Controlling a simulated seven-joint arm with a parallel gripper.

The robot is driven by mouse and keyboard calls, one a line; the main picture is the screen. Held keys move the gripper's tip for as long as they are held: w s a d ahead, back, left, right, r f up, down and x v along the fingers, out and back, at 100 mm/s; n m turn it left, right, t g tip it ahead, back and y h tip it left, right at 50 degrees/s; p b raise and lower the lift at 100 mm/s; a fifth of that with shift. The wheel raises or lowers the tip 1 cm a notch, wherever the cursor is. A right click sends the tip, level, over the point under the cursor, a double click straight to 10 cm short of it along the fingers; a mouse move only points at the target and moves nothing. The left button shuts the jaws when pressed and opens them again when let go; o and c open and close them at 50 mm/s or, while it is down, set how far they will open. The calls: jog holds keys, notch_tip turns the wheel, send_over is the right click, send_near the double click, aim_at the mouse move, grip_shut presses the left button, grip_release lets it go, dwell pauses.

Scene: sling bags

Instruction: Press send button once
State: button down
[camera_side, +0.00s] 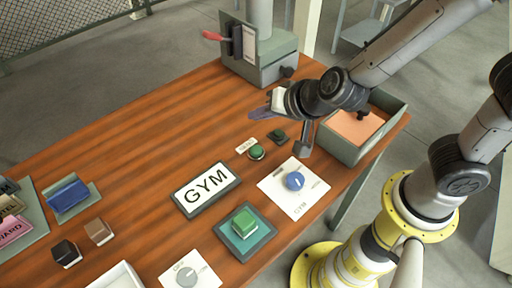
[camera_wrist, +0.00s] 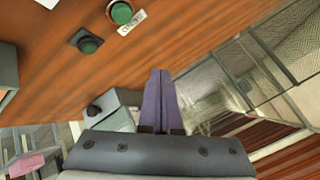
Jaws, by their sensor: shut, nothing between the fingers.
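A round green button (camera_side: 256,152) sits on the wooden table beside a small white label (camera_side: 246,145) whose lettering is too small to read surely. The button (camera_wrist: 121,12) and label (camera_wrist: 131,23) also show at the top of the wrist view. A darker green button on a black base (camera_side: 278,136) stands close by, and it shows in the wrist view (camera_wrist: 88,42). The fingers (camera_wrist: 159,74) show together in the wrist view.
A blue dial (camera_side: 294,181) on a white plate, a GYM sign (camera_side: 207,189) and a square green button (camera_side: 244,223) lie nearer the front. A grey stand (camera_side: 270,66) with a red-handled lever is at the back. An open box (camera_side: 340,147) stands right.

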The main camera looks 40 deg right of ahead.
aim_at(259, 152)
jog(key=shift+f, duration=4.4)
jog(key=shift+f, duration=0.4)
jog(key=shift+f, duration=0.5)
jog(key=shift+r, duration=0.95)
jog(key=shift+r, duration=2.5)
